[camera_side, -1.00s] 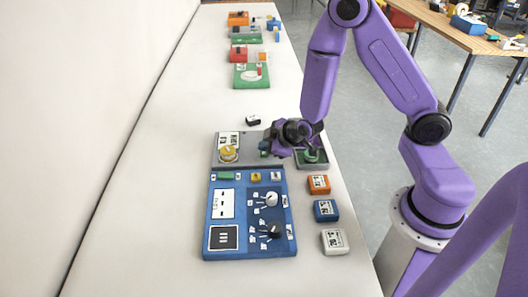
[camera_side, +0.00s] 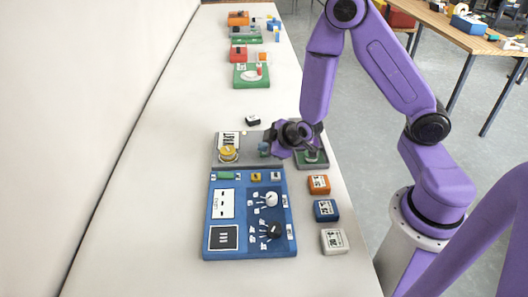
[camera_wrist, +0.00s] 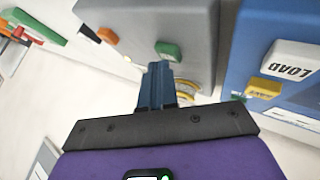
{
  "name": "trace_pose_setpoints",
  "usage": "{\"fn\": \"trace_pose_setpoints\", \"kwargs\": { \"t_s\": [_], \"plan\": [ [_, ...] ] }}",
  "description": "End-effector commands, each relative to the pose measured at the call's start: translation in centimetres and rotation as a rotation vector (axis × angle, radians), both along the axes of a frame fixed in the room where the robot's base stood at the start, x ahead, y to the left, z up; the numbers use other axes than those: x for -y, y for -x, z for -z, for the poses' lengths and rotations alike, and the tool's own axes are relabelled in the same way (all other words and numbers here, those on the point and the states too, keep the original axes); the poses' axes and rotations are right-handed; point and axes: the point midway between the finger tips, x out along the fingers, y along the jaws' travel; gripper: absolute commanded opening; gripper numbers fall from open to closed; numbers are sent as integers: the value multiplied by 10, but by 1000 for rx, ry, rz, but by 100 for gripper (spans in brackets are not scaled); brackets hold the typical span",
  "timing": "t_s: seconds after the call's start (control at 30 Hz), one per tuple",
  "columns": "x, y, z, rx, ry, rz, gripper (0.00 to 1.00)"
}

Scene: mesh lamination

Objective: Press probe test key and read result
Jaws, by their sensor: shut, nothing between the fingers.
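The blue panel (camera_side: 228,244) lies on the bench with a dark screen, a white label, two knobs and a row of small coloured keys. The grey block (camera_side: 240,161) stands at its far edge, with a yellow round part (camera_side: 228,153) and a printed label. My gripper (camera_side: 264,149) is low over the right part of the grey block. In the wrist view my gripper (camera_wrist: 157,72) is shut and empty, its blue fingers close to a green key (camera_wrist: 168,51) on the grey block. I cannot tell whether they touch. The panel's readout is too small to read.
Orange (camera_side: 318,184), blue (camera_side: 325,210) and white (camera_side: 334,241) small boxes stand right of the panel. A green-based tray (camera_side: 313,159) is right of my gripper. A small black-and-white block (camera_side: 252,120) lies beyond. The bench left of the panel is clear.

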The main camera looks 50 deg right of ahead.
Motion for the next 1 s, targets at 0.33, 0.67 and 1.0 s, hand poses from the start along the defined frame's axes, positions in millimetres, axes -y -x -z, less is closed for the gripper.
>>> {"fn": "trace_pose_setpoints", "kwargs": {
  "t_s": [0.33,0.67,1.0],
  "plan": [
    [1,1,-15,-1,0,2,0],
    [1,1,-16,-1,0,1,0],
    [0,0,-43,2,-2,1,0]
  ]
}}
